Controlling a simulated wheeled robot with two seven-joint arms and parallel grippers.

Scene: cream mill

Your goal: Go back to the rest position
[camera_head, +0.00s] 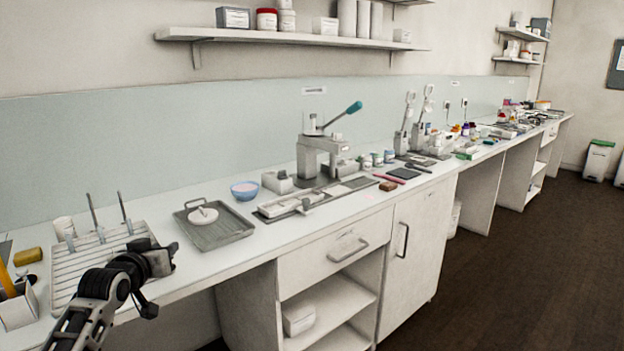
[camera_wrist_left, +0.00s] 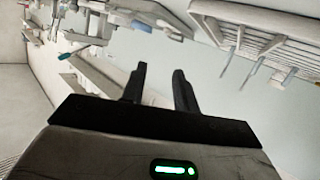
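My left gripper (camera_head: 160,262) is at the lower left of the head view, over the front edge of the white rack (camera_head: 70,290) on the worktop. In the left wrist view its two dark fingers (camera_wrist_left: 160,88) stand apart with nothing between them. My right gripper is not in view.
A long white worktop (camera_head: 240,250) runs to the back right. On it are a grey tray (camera_head: 222,234), a blue bowl (camera_head: 244,190) and a press with a teal handle (camera_head: 318,150). A yellow sponge (camera_head: 28,256) lies left of the rack.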

